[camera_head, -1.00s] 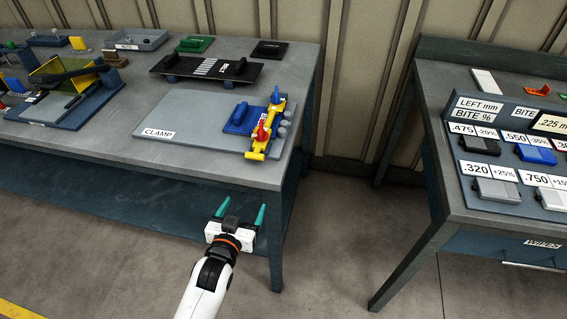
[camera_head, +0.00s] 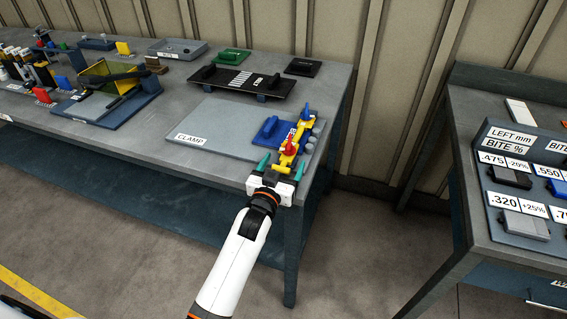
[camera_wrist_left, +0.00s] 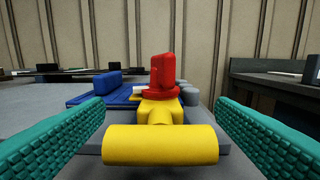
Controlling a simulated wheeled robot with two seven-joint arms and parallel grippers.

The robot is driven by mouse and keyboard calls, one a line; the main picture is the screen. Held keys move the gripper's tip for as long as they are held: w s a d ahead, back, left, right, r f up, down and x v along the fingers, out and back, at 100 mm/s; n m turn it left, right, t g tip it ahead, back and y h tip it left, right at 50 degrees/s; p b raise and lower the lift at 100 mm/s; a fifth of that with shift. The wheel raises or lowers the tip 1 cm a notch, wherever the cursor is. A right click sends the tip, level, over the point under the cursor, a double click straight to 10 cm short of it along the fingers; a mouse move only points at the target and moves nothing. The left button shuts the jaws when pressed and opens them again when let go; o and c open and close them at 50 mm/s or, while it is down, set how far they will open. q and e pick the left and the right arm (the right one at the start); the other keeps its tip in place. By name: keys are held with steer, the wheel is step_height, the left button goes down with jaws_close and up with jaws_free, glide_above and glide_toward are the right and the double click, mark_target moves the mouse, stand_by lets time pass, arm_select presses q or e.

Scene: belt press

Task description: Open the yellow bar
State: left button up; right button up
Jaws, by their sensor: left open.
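The yellow bar (camera_head: 289,154) sits at the right end of the grey CLAMP board (camera_head: 215,131), with a red knob (camera_head: 289,145) on top. A blue block (camera_head: 266,130) stands beside it. My left gripper (camera_head: 281,167) is open at the front end of the bar. In the left wrist view, its teal fingers (camera_wrist_left: 160,135) stand on both sides of the bar's yellow cross handle (camera_wrist_left: 160,145), with a gap on each side. The red knob also shows behind the handle (camera_wrist_left: 162,75). My right gripper is not in view.
A black striped plate (camera_head: 250,83) lies behind the CLAMP board. Another fixture with a yellow plate (camera_head: 107,78) stands to the left. A second table with labelled blocks (camera_head: 520,200) is at the right, with floor between the tables.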

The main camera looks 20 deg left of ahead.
arm_select(q)
steer(key=shift+w, duration=0.35)
